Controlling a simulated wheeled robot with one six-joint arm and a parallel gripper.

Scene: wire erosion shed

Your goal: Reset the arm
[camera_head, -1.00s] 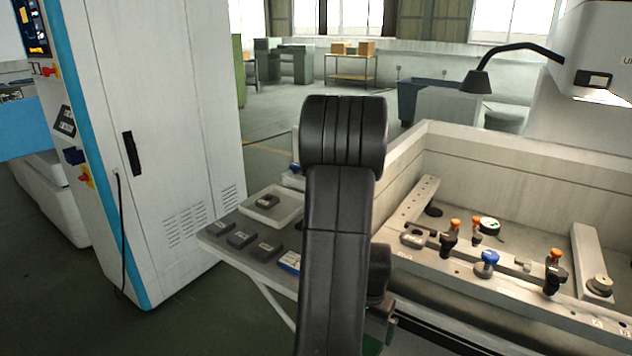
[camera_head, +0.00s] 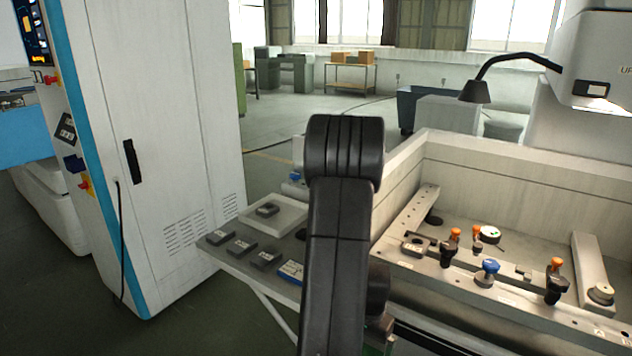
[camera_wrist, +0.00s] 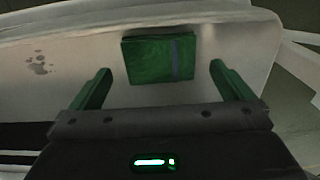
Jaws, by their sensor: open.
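My gripper (camera_wrist: 158,90) shows in the wrist view with its two green fingers spread wide and nothing between them. A green block-like piece (camera_wrist: 150,60) with a grey stripe lies on a pale surface (camera_wrist: 225,85) beyond the fingertips, apart from them. In the head view my dark arm (camera_head: 340,230) stands upright in the middle. My gripper cannot be made out clearly there.
A side table (camera_head: 225,254) with a white tray (camera_head: 290,212) and several dark blocks stands left of my arm. The machine's work tank (camera_head: 520,160) with clamps and knobs is at right. A white cabinet (camera_head: 170,120) stands at left. Open floor (camera_head: 310,105) lies behind.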

